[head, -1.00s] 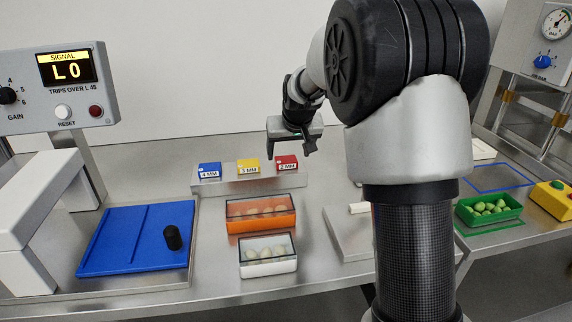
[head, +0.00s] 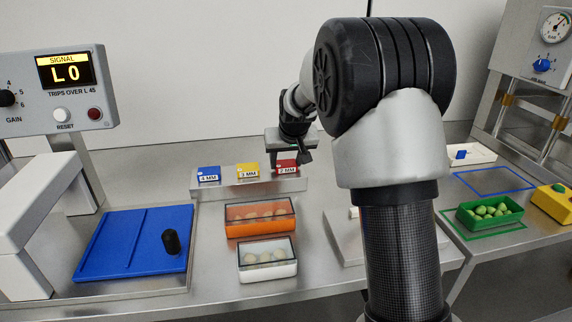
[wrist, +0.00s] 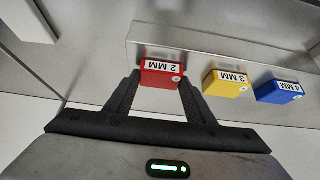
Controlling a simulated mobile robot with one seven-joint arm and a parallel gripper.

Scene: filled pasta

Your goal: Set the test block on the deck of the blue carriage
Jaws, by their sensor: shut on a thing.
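The red "2 MM" test block (head: 286,167) sits at the right end of a steel rack (head: 240,184). My gripper (head: 288,158) is down at this block. In the wrist view my gripper (wrist: 160,80) has one finger on each side of the red block (wrist: 161,73) and is shut on it. I cannot tell whether the block is lifted clear of the rack. The yellow "3 MM" block (head: 248,170) and blue "4 MM" block (head: 209,174) stand to its left on the rack. The blue carriage (head: 115,240) lies at the left, with a black knob (head: 171,242) on its deck.
An orange tray (head: 261,228) and a white tray (head: 268,270) of pasta stand between rack and front edge. The signal unit (head: 65,85) reads L0. A white arch (head: 35,215) stands left of the carriage. A green tray (head: 490,223) is at right.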

